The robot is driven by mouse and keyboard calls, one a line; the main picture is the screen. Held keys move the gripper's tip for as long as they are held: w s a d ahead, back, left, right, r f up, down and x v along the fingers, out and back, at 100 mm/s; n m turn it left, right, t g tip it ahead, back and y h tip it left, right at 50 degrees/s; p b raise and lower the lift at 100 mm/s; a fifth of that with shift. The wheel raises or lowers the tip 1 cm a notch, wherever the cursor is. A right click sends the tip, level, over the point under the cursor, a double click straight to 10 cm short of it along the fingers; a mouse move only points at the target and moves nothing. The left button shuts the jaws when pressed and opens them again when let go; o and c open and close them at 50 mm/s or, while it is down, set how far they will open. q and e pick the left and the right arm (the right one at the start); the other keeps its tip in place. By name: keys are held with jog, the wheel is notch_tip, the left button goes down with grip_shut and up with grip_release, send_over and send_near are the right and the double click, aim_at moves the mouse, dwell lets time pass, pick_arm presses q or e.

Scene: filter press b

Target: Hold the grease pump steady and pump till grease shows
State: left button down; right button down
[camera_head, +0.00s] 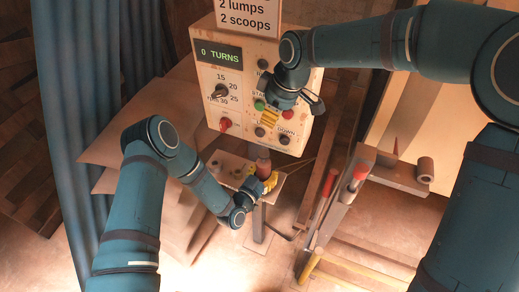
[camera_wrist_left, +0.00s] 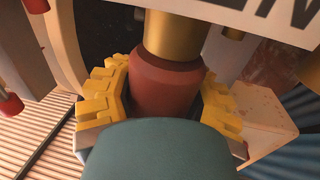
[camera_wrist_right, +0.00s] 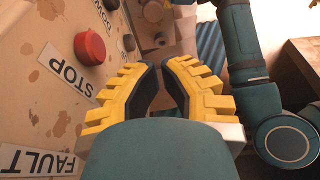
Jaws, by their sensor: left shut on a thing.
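A brown-red grease pump body (camera_head: 263,165) stands at a small bench (camera_head: 232,163) below the control panel. My left gripper (camera_head: 262,182) is shut around it. In the left wrist view the yellow fingers (camera_wrist_left: 165,100) sit on both sides of the brown-red body (camera_wrist_left: 165,85), with a brass cylinder (camera_wrist_left: 172,35) beyond it. My right gripper (camera_head: 269,118) is in front of the panel buttons. The right wrist view shows its fingers (camera_wrist_right: 159,75) a narrow gap apart with nothing between them. I see no grease.
The control panel (camera_head: 240,78) reads "0 TURNS" and carries knobs, a green button and a red STOP button (camera_wrist_right: 90,47), close beside the right gripper. Red-handled levers (camera_head: 358,176) stand to the right. A blue curtain (camera_head: 62,120) hangs at the left.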

aim_at(262, 154)
pick_arm(q)
jog(key=shift+s+f, duration=0.1)
jog(key=shift+f, duration=0.05)
pick_arm(e)
jog(key=shift+f, duration=0.1)
jog(key=x, duration=1.2)
jog(key=shift+d+f, duration=0.15)
jog(key=shift+d, duration=0.1)
jog(key=shift+f, duration=0.85)
jog(key=shift+f, duration=1.45)
jog(key=a+v, duration=0.1)
jog(key=v, duration=1.3)
jog(key=shift+w+r, duration=0.2)
